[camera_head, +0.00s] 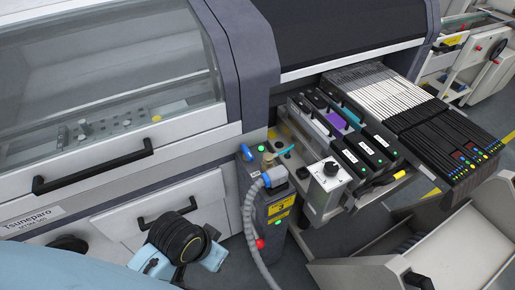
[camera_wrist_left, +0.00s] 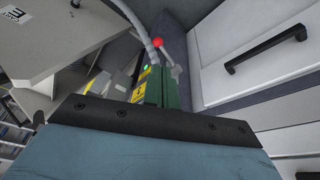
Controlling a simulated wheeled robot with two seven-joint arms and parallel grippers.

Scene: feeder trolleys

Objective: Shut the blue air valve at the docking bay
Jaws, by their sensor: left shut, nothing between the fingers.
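The docking bay unit (camera_head: 258,205) is a dark grey-green box with a yellow label marked 3, in front of the machine. A small blue part (camera_head: 247,153) sits on its top left edge, and a blue fitting (camera_head: 274,178) joins a grey hose. I cannot tell for sure which is the valve, or how its handle is turned. My left gripper (camera_wrist_left: 160,118) shows as a dark bolted edge low in the left wrist view; it is shut and empty, apart from the green bay unit (camera_wrist_left: 150,90) beyond. In the head view my left wrist is lower left of the unit. My right gripper is out of view.
The grey hose (camera_head: 256,240) hangs down past a red ball knob (camera_head: 260,244). Feeders (camera_head: 350,140) and a knobbed box (camera_head: 330,183) stand right of the unit. A drawer handle (camera_head: 167,211) is near my left wrist.

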